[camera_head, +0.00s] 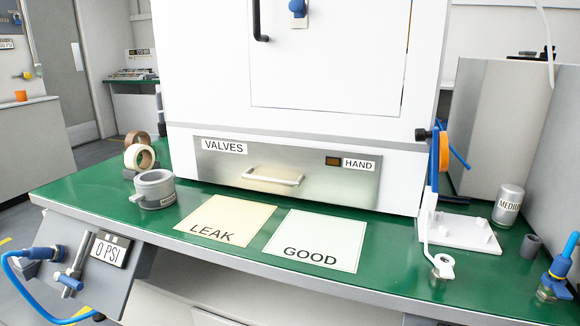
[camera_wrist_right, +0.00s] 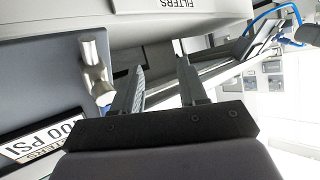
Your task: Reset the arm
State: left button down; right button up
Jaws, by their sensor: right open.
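My right gripper (camera_wrist_right: 160,72) shows in the right wrist view, its two dark fingers apart with nothing held between them. A metal cylindrical fitting (camera_wrist_right: 95,68) shows to the left of the fingers, apart from them. No gripper or arm of mine shows in the head view. My left gripper is out of sight.
In the head view, a white press cabinet (camera_head: 205,80) stands on the green bench (camera_head: 75,190). LEAK (camera_head: 226,220) and GOOD (camera_head: 316,240) mats lie before the VALVES drawer (camera_head: 215,172). A grey ring part (camera_head: 155,190) sits left. The wrist view shows a PSI sign (camera_wrist_right: 45,137) and blue hose (camera_wrist_right: 268,14).

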pick_arm(q)
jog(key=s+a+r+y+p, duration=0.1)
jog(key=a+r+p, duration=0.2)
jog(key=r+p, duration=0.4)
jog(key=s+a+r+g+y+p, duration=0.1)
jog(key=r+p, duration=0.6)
jog(key=p, duration=1)
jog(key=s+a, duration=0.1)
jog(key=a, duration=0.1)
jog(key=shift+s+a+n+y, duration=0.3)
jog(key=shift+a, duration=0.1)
pick_arm(e)
jog(key=s+d+r+h, duration=0.1)
jog(key=s+d+r, duration=0.1)
jog(key=r, duration=0.5)
jog(key=s+d+r+g+h, duration=0.1)
jog(key=d+r, duration=0.3)
jog(key=r, duration=0.3)
jog(key=shift+s+d+m+h, duration=0.3)
jog(key=shift+s+d+m, duration=0.05)
jog(key=shift+d+m, duration=0.05)
